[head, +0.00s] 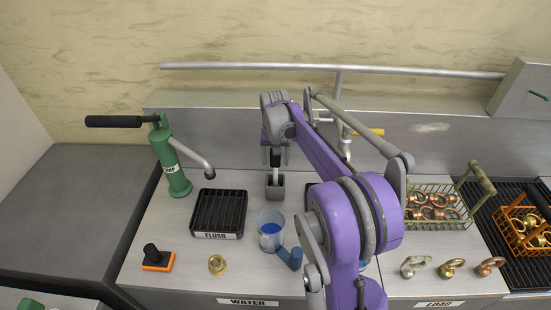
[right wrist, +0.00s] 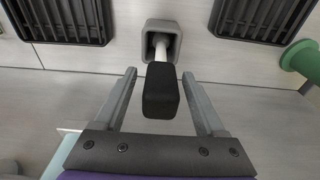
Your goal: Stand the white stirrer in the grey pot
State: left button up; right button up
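The white stirrer has a black handle (right wrist: 161,92) and a white shaft (right wrist: 160,47). Its shaft goes down into the square opening of the grey pot (right wrist: 175,33). In the head view the grey pot (head: 275,189) stands on the steel counter, with the black handle (head: 275,158) above it. My right gripper (right wrist: 159,73) is open, its two fingers on either side of the handle with a visible gap on each side. In the head view my right gripper (head: 275,155) is above the pot, partly hidden by its own arm. My left gripper is not in view.
A black flush grate (head: 218,226) and green pump (head: 176,165) are left of the pot. A cup of blue liquid (head: 271,238) is in front. A wire basket (head: 459,207) of copper-coloured eye fittings stands right. A metal rail (head: 230,67) runs behind.

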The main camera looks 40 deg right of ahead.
jog(key=r, duration=0.8)
jog(key=s+a+r+p, duration=0.1)
jog(key=r, duration=0.3)
jog(key=shift+r, duration=0.1)
jog(key=s+a+f+n+t, duration=0.2)
jog(key=s+a+f+n, duration=0.2)
jog(key=s+a, duration=0.8)
jog(key=s+a+f+n+t+y, duration=0.1)
jog(key=s+a+f+n, duration=0.3)
jog(key=s+a+f, duration=0.6)
jog(key=shift+s+a+f+t, duration=0.35)
jog(key=shift+s+a+t, duration=0.1)
jog(key=shift+t, duration=0.35)
